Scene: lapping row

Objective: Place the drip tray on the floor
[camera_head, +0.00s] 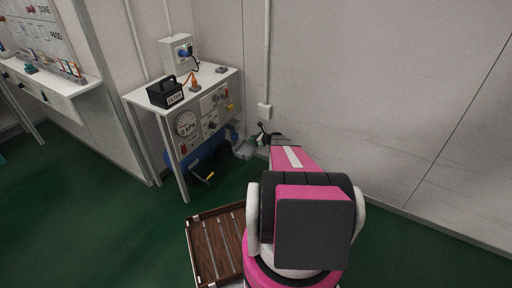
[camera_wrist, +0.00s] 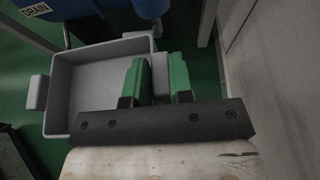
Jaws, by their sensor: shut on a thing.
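The drip tray is a shallow grey open box. In the wrist view the drip tray (camera_wrist: 88,82) fills the left middle, with a block-like handle on its left side, and it looks empty. My gripper (camera_wrist: 160,76) has green fingers and is shut on the tray's right side; the exact grip spot is partly hidden by the fingers. In the head view the drip tray (camera_head: 244,150) shows small beside the bench's right front leg, at the end of my pink arm. It appears held above the green floor (camera_head: 100,225); the gap below it cannot be judged.
A white bench (camera_head: 150,112) with a gauge panel stands left of the tray, with a blue tank (camera_head: 206,160) under it. In the wrist view a DRAIN label (camera_wrist: 36,9) is near the blue tank. A brown slatted wooden crate (camera_head: 215,245) lies in front. Grey wall (camera_head: 370,100) bounds the right.

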